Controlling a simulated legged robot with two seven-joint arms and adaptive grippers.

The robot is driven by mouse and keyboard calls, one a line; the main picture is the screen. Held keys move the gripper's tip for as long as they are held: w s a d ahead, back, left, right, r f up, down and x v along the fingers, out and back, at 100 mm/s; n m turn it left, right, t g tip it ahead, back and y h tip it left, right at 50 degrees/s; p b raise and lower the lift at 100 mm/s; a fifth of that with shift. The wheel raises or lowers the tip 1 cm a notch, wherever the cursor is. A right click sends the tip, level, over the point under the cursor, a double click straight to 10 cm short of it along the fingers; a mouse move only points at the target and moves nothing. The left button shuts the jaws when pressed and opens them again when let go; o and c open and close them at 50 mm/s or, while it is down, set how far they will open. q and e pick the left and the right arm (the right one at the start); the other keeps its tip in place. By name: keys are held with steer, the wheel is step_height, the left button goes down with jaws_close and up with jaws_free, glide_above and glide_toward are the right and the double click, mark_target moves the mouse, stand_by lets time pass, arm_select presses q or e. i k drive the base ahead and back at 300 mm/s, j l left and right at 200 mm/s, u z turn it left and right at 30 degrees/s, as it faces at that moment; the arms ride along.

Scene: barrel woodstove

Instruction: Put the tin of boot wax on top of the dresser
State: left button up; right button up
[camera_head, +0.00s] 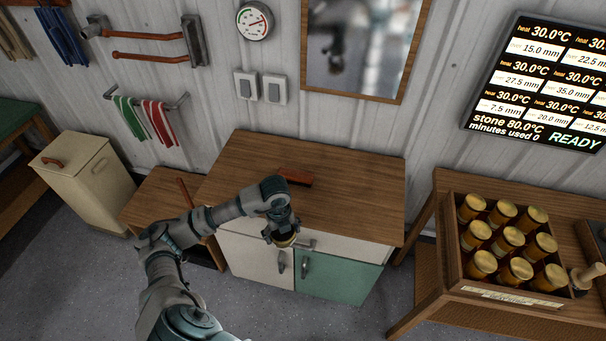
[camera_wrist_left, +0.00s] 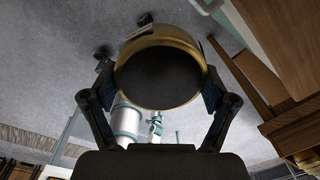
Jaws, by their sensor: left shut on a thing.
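My left gripper (camera_head: 281,234) is at the front edge of the dresser (camera_head: 345,195), by its drawer. It is shut on the tin of boot wax (camera_head: 285,241), whose brassy lower part shows beneath the gripper. In the left wrist view the round tin (camera_wrist_left: 160,75) has a gold rim and a dark face, and sits between the two fingers of the gripper (camera_wrist_left: 160,100). The dresser has a brown wooden top, a cream door and a green door. Whether the tin touches the dresser I cannot tell. My right gripper is in neither view.
A red-brown handle-like object (camera_head: 296,178) lies on the dresser top near the back; most of the top is clear. A lower wooden stand (camera_head: 160,198) is at left. At right a table (camera_head: 425,270) bears a crate (camera_head: 455,235) of several gold-lidded jars.

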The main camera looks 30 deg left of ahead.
mark_target(330, 196)
steer(key=i, duration=0.9)
